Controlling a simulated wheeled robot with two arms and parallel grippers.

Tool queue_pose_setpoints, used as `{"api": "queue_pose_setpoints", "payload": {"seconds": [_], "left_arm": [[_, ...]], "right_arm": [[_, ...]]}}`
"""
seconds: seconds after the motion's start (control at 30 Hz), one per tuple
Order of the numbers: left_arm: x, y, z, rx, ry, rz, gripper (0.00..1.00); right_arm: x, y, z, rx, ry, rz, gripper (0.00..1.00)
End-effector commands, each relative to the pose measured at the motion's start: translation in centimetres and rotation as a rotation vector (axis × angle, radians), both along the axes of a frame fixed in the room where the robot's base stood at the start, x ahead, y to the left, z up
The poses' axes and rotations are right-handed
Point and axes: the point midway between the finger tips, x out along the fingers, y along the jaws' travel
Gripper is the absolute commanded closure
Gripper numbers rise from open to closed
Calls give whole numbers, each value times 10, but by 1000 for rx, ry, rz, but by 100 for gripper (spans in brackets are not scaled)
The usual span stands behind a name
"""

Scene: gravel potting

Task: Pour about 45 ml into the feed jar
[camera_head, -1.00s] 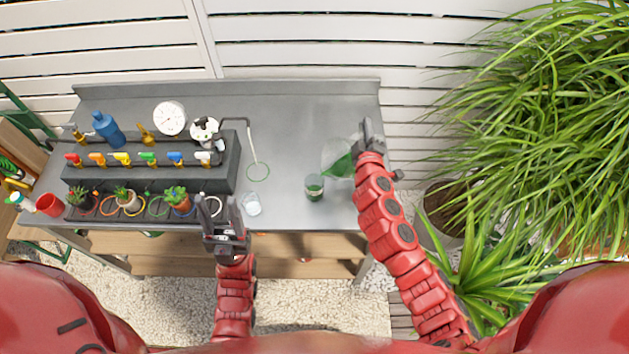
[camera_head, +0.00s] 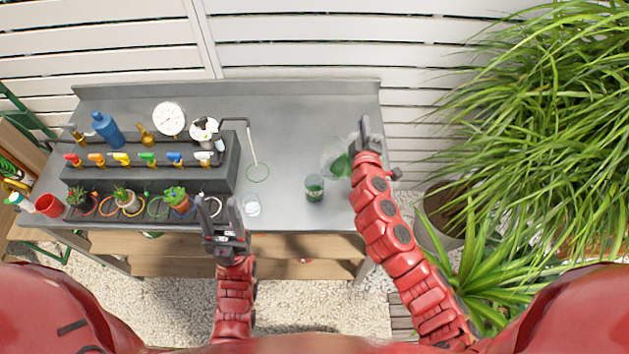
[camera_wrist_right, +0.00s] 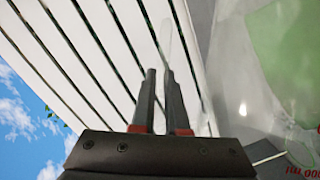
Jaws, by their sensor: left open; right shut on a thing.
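A small clear jar (camera_head: 314,188) with green liquid in it stands near the front edge of the bench, right of centre. My right gripper (camera_head: 364,138) is shut on a clear pitcher (camera_head: 338,163) of green liquid, just behind and right of that jar. The pitcher also shows in the right wrist view (camera_wrist_right: 240,75), large and close, with red markings and green liquid inside. My left gripper (camera_head: 220,207) is open and empty at the front edge, left of the cup.
A dark valve rack (camera_head: 150,170) with coloured taps and small potted plants fills the left of the bench (camera_head: 300,120). A red cup (camera_head: 48,205) stands far left. The back middle is clear.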

Motion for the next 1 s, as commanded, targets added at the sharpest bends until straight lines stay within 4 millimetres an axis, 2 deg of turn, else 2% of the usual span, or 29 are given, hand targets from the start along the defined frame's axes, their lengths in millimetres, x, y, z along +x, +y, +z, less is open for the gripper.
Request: {"api": "queue_pose_setpoints", "payload": {"seconds": [1.0], "left_arm": [[0, 0, -3, 0, 0, 0, 50]], "right_arm": [[-2, 8, 8, -51, -22, 0, 100]]}}
